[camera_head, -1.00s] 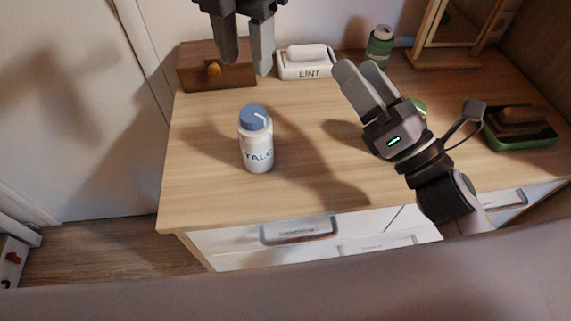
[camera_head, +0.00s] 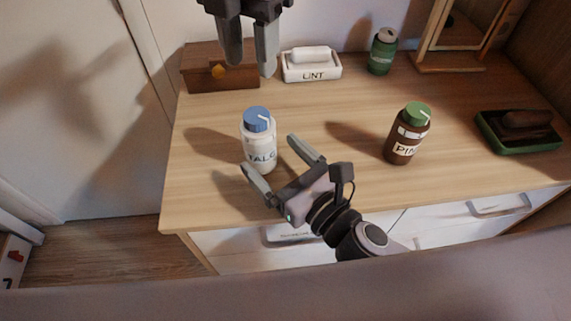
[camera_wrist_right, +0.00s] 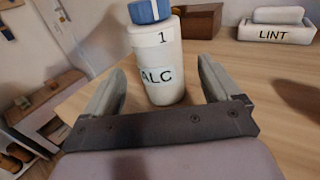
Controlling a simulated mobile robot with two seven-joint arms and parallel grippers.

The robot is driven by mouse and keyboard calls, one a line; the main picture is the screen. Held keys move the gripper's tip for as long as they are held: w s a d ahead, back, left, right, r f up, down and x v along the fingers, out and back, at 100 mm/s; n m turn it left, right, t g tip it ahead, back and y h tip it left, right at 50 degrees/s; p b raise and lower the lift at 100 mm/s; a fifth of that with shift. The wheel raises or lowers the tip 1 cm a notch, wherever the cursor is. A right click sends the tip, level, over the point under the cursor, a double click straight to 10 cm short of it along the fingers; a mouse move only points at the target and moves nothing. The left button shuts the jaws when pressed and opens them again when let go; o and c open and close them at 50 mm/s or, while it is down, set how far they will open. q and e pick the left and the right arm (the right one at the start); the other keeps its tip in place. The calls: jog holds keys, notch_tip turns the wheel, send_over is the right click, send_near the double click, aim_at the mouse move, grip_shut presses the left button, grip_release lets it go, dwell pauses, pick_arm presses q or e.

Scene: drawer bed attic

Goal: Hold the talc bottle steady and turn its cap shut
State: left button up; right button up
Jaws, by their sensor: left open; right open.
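The white talc bottle (camera_head: 261,152) stands upright on the wooden top, with its blue cap (camera_head: 257,120) on it and a pale line on the cap. In the right wrist view the bottle (camera_wrist_right: 160,60) stands between and beyond the open fingers. My right gripper (camera_head: 274,164) is open, with its fingers on either side of the bottle's lower front; I cannot tell whether they touch it. My left gripper (camera_head: 250,62) is open and empty, above and behind the bottle, pointing down near the wooden box.
A brown bottle with a green cap (camera_head: 405,138) stands right of the talc. Behind are a wooden box (camera_head: 215,75), a white LINT dish (camera_head: 312,68) and a green can (camera_head: 382,52). A green tray (camera_head: 520,145) holds a brush at right. The middle top is clear.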

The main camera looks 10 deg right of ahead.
aim_at(269, 154)
jog(key=x, duration=0.5)
jog(key=shift+s, duration=0.1)
